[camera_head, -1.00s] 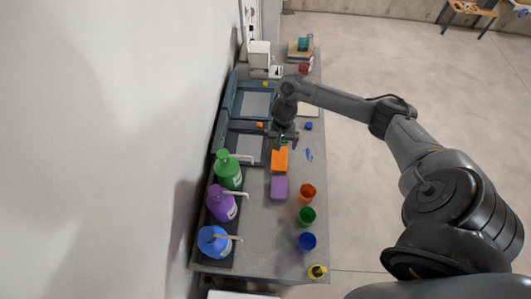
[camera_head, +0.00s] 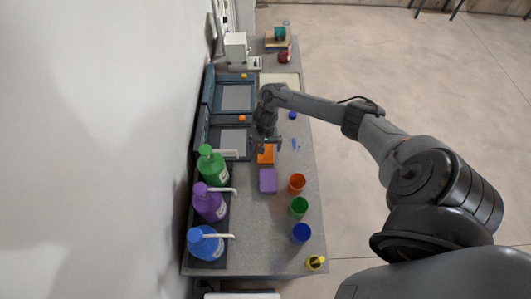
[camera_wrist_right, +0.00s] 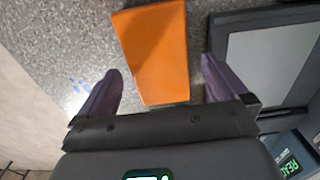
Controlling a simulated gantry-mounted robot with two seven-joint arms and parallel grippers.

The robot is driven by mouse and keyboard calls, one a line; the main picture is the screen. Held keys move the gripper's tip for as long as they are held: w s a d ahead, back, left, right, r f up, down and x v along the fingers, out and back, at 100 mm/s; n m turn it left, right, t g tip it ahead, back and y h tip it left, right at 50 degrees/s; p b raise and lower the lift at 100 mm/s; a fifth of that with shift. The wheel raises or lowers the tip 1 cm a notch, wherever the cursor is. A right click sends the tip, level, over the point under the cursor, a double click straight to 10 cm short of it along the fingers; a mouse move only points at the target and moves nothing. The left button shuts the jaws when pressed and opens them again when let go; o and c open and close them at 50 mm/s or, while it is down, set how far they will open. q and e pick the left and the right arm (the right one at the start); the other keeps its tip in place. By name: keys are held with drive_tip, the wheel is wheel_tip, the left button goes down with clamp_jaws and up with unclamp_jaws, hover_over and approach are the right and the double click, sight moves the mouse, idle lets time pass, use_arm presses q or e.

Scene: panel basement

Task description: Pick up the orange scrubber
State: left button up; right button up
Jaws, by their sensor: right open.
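The orange scrubber (camera_head: 265,157) is a block lying on the grey counter, just beyond a purple block (camera_head: 268,180). My right gripper (camera_head: 266,145) is above its far end and hides part of it in the head view. In the right wrist view the orange scrubber (camera_wrist_right: 154,45) lies between the two purple-grey fingers of the open right gripper (camera_wrist_right: 160,67), with a gap on each side. The fingers do not touch it. My left gripper is not in view.
Green, purple and blue pump bottles (camera_head: 208,204) stand left along the wall. Orange, green and blue cups (camera_head: 299,208) stand right of the purple block. Scales with trays (camera_head: 232,140) lie left of the gripper. A small yellow item (camera_head: 316,263) sits at the near right corner.

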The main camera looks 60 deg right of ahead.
sight(267, 149)
drive_tip(key=shift+f, duration=0.45)
drive_tip(key=c, duration=1.1)
drive_tip(key=shift+r, duration=0.1)
drive_tip(key=shift+c, duration=0.2)
drive_tip(key=shift+r, duration=0.5)
drive_tip(key=r, duration=0.2)
drive_tip(key=r+p, duration=0.1)
drive_tip(key=shift+s+d+r, duration=0.2)
drive_tip(key=shift+s, duration=0.1)
drive_tip(key=s+d+r+p, duration=0.1)
drive_tip(key=s+d+r, duration=0.3)
drive_tip(key=s, duration=0.6)
drive_tip(key=shift+d+r+p, duration=0.35)
drive_tip(key=shift+r, duration=0.85)
drive_tip(key=shift+w, duration=0.1)
